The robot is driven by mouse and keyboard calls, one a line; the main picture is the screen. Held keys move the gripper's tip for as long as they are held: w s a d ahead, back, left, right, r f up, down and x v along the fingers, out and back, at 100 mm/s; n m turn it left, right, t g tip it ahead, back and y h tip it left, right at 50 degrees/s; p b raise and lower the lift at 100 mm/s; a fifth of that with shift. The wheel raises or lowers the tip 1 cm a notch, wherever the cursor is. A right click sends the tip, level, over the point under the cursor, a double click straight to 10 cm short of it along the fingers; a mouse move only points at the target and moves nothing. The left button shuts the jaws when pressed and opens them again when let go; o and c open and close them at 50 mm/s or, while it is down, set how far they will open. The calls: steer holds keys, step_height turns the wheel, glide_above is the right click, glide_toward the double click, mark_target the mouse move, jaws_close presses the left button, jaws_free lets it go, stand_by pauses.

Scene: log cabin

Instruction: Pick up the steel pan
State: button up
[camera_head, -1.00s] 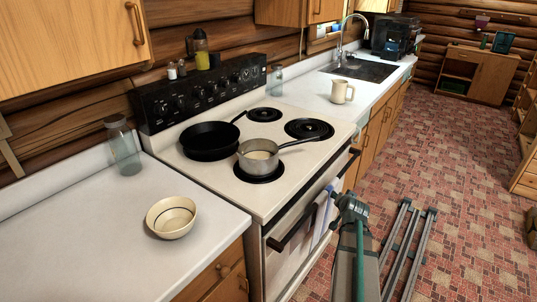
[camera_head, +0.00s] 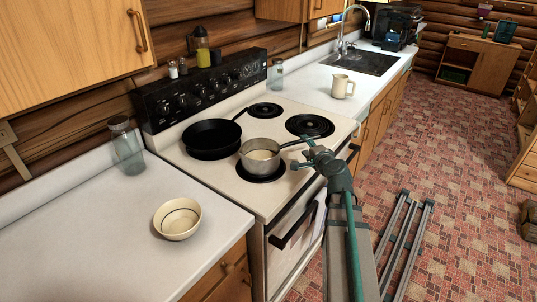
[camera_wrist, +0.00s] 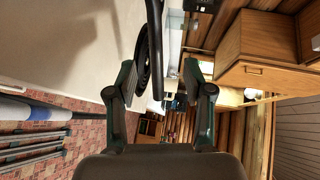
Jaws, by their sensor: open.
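The steel pan (camera_head: 260,154) is a small silver saucepan with a pale inside. It sits upright on the front left burner of the stove, its dark handle (camera_head: 293,143) pointing right toward the front edge. My gripper (camera_head: 309,153) is at the stove's front edge, close to the handle's end. In the wrist view my gripper (camera_wrist: 160,80) is open, and the dark handle (camera_wrist: 155,45) runs between its two fingers with space on both sides. I cannot tell whether either finger touches it. The pan's body is out of the wrist view.
A black skillet (camera_head: 212,137) sits behind and left of the pan. The right burners (camera_head: 310,125) are bare. A bowl (camera_head: 177,219) and a glass jar (camera_head: 126,147) stand on the left counter, and a cream mug (camera_head: 342,86) on the right counter.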

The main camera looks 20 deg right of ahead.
mark_target(300, 143)
steer(key=w, duration=0.2)
steer(key=w+f+p, duration=0.1)
steer(key=w, duration=0.1)
steer(key=w+p, duration=0.1)
steer(key=w, duration=0.1)
steer(key=shift+w+a+f, duration=0.1)
steer(key=shift+a+f, duration=0.05)
steer(key=shift+f, duration=0.2)
jaws_close()
